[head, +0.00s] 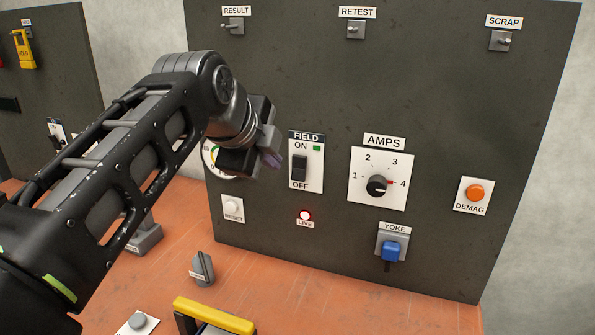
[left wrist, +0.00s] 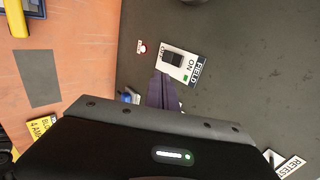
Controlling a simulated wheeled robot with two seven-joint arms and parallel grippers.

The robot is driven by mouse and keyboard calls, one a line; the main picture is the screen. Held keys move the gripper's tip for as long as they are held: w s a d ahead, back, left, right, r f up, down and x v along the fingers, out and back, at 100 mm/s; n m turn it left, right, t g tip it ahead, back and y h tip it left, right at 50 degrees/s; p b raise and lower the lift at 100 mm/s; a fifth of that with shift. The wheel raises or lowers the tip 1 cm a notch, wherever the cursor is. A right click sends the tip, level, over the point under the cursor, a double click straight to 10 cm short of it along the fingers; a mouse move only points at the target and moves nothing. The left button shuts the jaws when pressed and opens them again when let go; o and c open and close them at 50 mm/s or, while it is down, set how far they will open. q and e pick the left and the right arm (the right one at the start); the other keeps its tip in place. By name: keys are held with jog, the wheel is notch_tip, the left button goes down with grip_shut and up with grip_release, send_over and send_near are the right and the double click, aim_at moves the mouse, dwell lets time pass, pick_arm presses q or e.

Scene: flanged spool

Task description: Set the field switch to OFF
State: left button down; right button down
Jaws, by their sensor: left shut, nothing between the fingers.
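The FIELD switch (head: 299,168) is a black rocker on a white plate, with ON above it, OFF below it and a green square beside ON. The rocker's tilt is hard to tell. In the left wrist view the switch (left wrist: 175,61) appears turned sideways, just beyond the fingertips. My left gripper (head: 273,160) is shut and empty, close to the left edge of the FIELD plate in the head view. In the left wrist view its purple-grey fingers (left wrist: 162,90) point toward the panel. A gap to the rocker remains visible there. My right gripper is not in view.
The dark panel also carries the AMPS dial (head: 376,186), orange DEMAG button (head: 475,193), blue YOKE plug (head: 391,251), RESET button (head: 232,207) and glowing red LIVE lamp (head: 305,215). My left gripper partly covers a round gauge (head: 211,157). A yellow-topped object (head: 213,315) stands on the orange bench.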

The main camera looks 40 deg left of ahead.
pick_arm(q)
send_near(299, 176)
notch_tip(299, 176, down, 3)
jog(key=w, duration=0.1)
jog(key=shift+w+a+f, duration=0.2)
jog(key=shift+w+a, duration=0.1)
jog(key=shift+w, duration=0.3)
jog(key=shift+w+a+f, duration=0.25)
jog(key=shift+w, duration=0.35)
jog(key=shift+w+a+f+p, duration=0.15)
jog(key=shift+w+p, duration=0.2)
jog(key=shift+w, duration=0.2)
